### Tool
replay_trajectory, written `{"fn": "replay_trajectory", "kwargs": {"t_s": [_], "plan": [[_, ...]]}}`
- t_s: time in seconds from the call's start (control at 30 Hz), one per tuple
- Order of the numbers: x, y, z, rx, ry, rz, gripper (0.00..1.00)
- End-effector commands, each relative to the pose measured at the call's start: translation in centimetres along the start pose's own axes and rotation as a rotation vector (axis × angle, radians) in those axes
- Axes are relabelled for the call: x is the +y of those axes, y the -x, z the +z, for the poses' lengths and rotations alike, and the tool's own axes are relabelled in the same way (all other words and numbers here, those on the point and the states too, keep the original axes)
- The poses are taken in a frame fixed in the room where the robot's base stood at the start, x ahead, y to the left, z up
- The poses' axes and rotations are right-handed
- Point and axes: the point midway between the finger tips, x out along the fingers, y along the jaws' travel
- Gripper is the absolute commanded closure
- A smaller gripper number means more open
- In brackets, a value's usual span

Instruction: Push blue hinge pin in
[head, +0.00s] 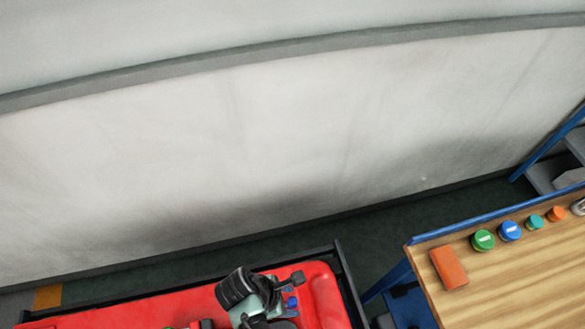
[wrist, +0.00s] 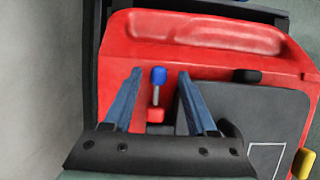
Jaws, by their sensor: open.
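The blue hinge pin (wrist: 158,76) shows in the wrist view as a blue head on a thin metal shaft. The shaft runs down toward a small red block (wrist: 155,115), and a length of it is bare. My gripper (wrist: 160,73) is open, its two blue-grey fingers on either side of the pin in the picture, with gaps to both. I cannot tell how far above the pin the fingertips are. In the head view, small blue parts (head: 291,302) show beside my arm on the red machine, the scrubber (head: 327,295); my fingers are not clear there.
A dark grey panel (wrist: 250,115) and a yellow part (wrist: 303,163) lie right of the pin. A wooden workbench (head: 510,270) holds an orange block (head: 449,268) and several coloured jars, including a green one (head: 483,240). A pale wall (head: 250,150) stands behind.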

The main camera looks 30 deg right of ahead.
Motion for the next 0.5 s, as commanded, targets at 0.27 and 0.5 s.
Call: {"fn": "replay_trajectory", "kwargs": {"t_s": [0.27,0.5], "plan": [[0.1,-2.1,0.0,0.000,-0.001,0.001,0.43],[0.1,-2.2,0.0,0.000,-0.001,0.002,0.43]]}}
